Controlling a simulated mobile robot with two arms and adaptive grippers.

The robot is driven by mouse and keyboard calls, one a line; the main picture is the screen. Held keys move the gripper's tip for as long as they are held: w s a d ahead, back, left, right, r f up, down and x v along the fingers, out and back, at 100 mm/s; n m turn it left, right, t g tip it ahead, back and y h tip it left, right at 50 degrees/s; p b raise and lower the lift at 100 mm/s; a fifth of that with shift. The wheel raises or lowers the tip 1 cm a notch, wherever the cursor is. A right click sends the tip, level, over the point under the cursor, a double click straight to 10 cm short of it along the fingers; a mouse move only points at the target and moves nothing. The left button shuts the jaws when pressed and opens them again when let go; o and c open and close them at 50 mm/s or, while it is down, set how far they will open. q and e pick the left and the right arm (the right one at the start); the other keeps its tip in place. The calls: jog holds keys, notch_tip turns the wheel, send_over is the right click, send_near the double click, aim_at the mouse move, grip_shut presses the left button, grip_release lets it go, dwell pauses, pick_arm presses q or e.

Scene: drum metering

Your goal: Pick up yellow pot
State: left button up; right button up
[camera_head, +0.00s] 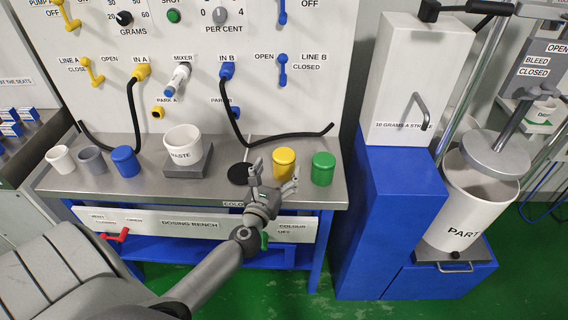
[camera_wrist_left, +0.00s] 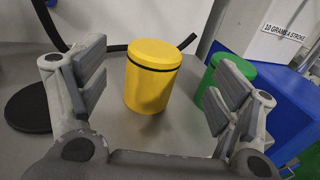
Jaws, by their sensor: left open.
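The yellow pot (camera_head: 284,161) stands upright on the grey bench top, right of the middle. In the left wrist view the yellow pot (camera_wrist_left: 152,76) is a cylinder with a lid and a dark band below it. My left gripper (camera_head: 275,181) is open and empty, just in front of the pot. In the wrist view its two fingers (camera_wrist_left: 160,92) stand apart on either side of the pot, with a gap before it. No contact with the pot shows. My right gripper is in neither view.
A green pot (camera_head: 323,169) stands close on the right, behind the right finger in the wrist view. A black disc (camera_head: 238,173) lies on the left. A blue pot (camera_head: 125,161) and a white paste cup (camera_head: 183,146) stand further left. A black hose (camera_head: 290,136) lies behind.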

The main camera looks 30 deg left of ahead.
aim_at(284, 152)
pick_arm(q)
jog(key=x, duration=0.2)
jog(key=shift+w+a, duration=0.1)
jog(key=shift+w, duration=0.25)
jog(key=shift+w+a, duration=0.25)
jog(key=shift+w, duration=0.3)
jog(key=x, duration=0.4)
jog(key=shift+a+f, duration=0.1)
jog(key=shift+a, duration=0.05)
jog(key=c, duration=1.1)
jog(key=shift+c, duration=0.8)
